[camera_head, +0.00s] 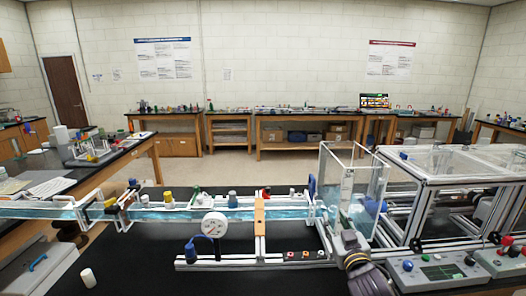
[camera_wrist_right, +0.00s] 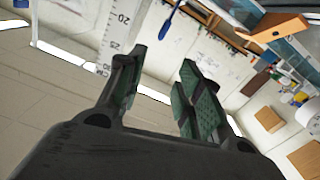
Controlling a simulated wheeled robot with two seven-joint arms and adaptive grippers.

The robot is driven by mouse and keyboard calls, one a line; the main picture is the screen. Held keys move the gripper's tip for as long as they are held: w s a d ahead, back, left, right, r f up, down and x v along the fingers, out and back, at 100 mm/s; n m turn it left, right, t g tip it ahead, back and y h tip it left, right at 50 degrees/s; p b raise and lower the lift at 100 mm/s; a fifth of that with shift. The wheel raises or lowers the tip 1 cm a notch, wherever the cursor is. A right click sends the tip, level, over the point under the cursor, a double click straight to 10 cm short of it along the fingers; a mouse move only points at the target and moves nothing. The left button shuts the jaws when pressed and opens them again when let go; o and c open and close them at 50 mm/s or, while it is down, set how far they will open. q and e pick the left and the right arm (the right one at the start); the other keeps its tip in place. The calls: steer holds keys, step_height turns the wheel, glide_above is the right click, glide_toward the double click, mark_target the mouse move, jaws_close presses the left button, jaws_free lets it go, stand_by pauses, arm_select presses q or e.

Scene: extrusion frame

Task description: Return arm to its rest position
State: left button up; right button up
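My right gripper (camera_head: 345,222) is in the lower right of the head view, in front of the clear upright tank (camera_head: 352,165) at the end of the flume. Its arm comes up from the bottom edge. In the right wrist view my right gripper (camera_wrist_right: 163,62) has its two green-padded fingers apart, with nothing between them. My left arm and gripper do not show in either view.
A long water flume (camera_head: 160,214) crosses the black bench, with a round gauge (camera_head: 214,224) on its front. Aluminium extrusion frames (camera_head: 440,190) and a control box (camera_head: 436,270) stand at right. A small white cylinder (camera_head: 88,277) stands at front left. The front middle bench is clear.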

steer(key=s+d+f+m+g+h, duration=0.1)
steer(key=s+f+g, duration=0.4)
steer(key=f, duration=0.4)
steer(key=s+d+f+g, duration=0.1)
steer(key=s+f+g, duration=0.2)
steer(key=s+f, duration=0.45)
steer(key=s+a+f+g, duration=0.1)
steer(key=s+f+g, duration=0.2)
steer(key=s+f, duration=0.35)
steer(key=s+a+f+g, duration=0.1)
steer(key=s+f+g, duration=0.2)
steer(key=s, duration=0.7)
step_height(320, 180, down, 34)
steer(key=s+g, duration=0.2)
steer(key=s, duration=0.1)
steer(key=s+d+f, duration=0.2)
steer(key=s+f, duration=0.7)
steer(key=s, duration=0.1)
steer(key=s+d+f+g, duration=0.1)
steer(key=s+d+f, duration=0.1)
steer(key=s+f, duration=0.7)
steer(key=s, duration=0.2)
steer(key=shift+s+d+f+n+y, duration=0.25)
steer(key=shift+s+f+n+y, duration=0.05)
steer(key=shift+f+n, duration=0.1)
